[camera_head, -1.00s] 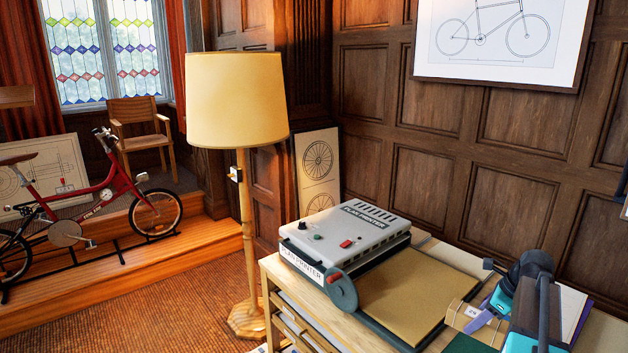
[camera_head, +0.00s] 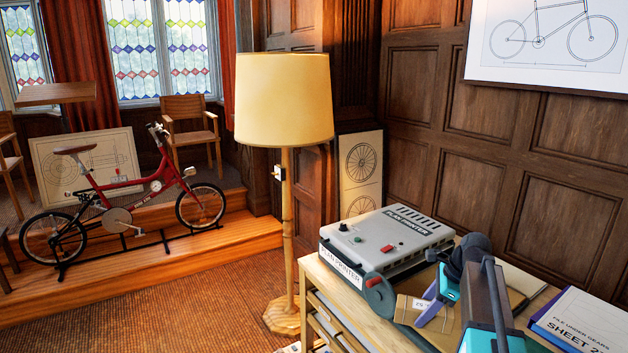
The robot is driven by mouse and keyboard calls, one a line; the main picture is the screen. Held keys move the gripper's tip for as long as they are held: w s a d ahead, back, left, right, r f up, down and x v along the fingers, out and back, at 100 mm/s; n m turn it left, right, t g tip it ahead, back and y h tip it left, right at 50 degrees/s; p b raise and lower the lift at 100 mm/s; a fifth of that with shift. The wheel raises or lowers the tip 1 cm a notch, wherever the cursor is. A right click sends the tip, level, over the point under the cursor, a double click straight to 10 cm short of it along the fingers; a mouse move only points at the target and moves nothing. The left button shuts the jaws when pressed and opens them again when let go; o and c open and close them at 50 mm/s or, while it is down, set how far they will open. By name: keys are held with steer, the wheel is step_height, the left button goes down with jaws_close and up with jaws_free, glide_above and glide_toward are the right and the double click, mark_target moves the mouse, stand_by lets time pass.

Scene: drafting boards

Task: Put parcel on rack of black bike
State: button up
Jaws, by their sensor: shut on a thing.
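My gripper (camera_head: 430,310), with purple fingers, is at the lower right, above the cabinet top. It is shut on the parcel (camera_head: 405,312), a small brown box with a white label. The fingers and arm hide part of the parcel. No black bike is in view.
A plan printer (camera_head: 385,240) sits on the wooden cabinet (camera_head: 330,325) beside my gripper. A floor lamp (camera_head: 285,105) stands left of the cabinet. A blue folder (camera_head: 580,318) lies at the right. The carpet (camera_head: 190,305) at front left is clear.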

mark_target(403, 314)
steer(key=s+a+r+n+g, duration=0.1)
steer(key=a+n+g, duration=0.1)
steer(key=a+n, duration=0.4)
steer(key=s+a+r+n+g, duration=0.1)
steer(key=s+a+n+g, duration=0.1)
steer(key=a+n, duration=0.3)
steer(key=shift+a+n+h, duration=0.3)
steer(key=shift+a+n, duration=0.1)
steer(key=shift+a, duration=1.2)
steer(key=shift+s, duration=0.1)
steer(key=d, duration=0.6)
steer(key=shift+d, duration=0.5)
steer(key=shift+s, duration=0.1)
